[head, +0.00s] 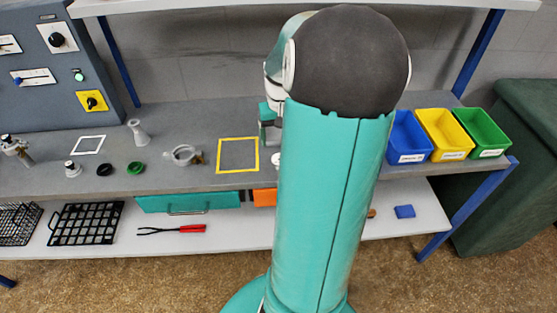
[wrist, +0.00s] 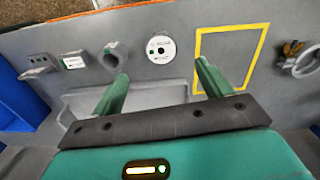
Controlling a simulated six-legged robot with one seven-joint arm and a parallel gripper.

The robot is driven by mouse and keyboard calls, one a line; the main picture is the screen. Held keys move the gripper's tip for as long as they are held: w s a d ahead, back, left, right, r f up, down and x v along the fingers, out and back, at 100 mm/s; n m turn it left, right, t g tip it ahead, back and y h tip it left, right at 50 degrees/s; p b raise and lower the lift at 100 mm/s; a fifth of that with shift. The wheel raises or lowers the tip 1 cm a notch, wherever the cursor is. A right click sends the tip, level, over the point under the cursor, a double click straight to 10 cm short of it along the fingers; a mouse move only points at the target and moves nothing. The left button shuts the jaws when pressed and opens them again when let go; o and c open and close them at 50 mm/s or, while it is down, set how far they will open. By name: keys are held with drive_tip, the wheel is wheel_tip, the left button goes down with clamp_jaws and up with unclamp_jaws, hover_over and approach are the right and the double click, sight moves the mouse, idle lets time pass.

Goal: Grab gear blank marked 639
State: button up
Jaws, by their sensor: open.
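In the wrist view a round white disc (wrist: 160,47) with a dark centre hole and small dark print lies on the grey bench; it looks like the gear blank, but I cannot read its number. My gripper (wrist: 162,67) is open and empty, its two green fingers spread. The disc appears between and just beyond the fingertips, apart from them. In the head view only a pale edge of the disc (head: 276,160) shows beside my arm, right of the yellow square outline (head: 238,155). My arm hides most of my gripper and the bench there.
In the wrist view a grey ring-shaped part (wrist: 115,55) and a pale tray (wrist: 75,102) are near the left finger. A round clamp (head: 183,155) lies left of the yellow outline. Blue (head: 408,139), yellow and green bins stand at the bench's right end. A shelf (head: 330,3) overhangs the back.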

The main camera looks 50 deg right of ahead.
wheel_tip(320, 180, down, 8)
drive_tip(key=shift+f, duration=0.25)
drive_tip(key=shift+w, duration=0.1)
drive_tip(key=c, duration=1.3)
drive_tip(key=shift+r, duration=0.1)
drive_tip(key=shift+c, duration=0.2)
